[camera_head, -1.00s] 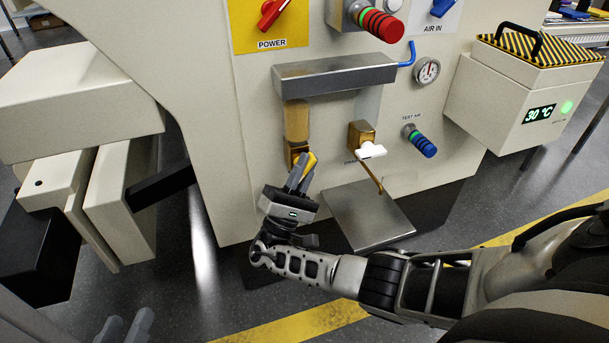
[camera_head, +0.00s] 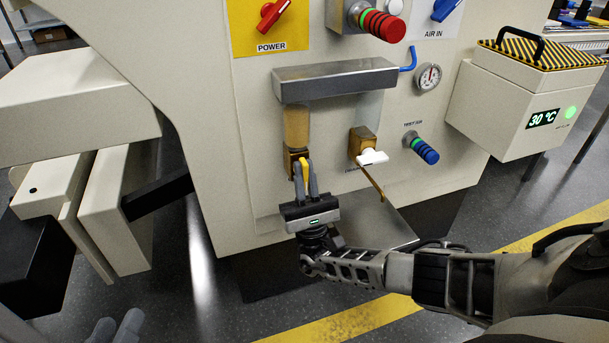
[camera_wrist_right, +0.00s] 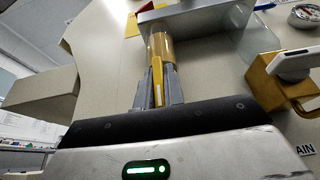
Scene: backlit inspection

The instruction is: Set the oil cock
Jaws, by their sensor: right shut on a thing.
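The oil cock is a brass valve (camera_head: 291,157) below an amber sight tube on the cream machine panel, with a yellow lever. My right gripper (camera_head: 306,178) is shut on the yellow lever (camera_head: 305,172), one grey finger on each side. In the right wrist view the lever (camera_wrist_right: 157,82) stands between the fingers, in line with the amber tube (camera_wrist_right: 160,47); the fingers hide much of the valve body. My left gripper (camera_head: 117,329) shows only its fingertips at the bottom left, apart and empty, away from the panel.
A brass drain cock (camera_head: 362,141) with a white lever (camera_head: 372,157) sits just right of my right gripper, its spout above a metal plate (camera_head: 396,229). A steel ledge (camera_head: 335,79) juts out above.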

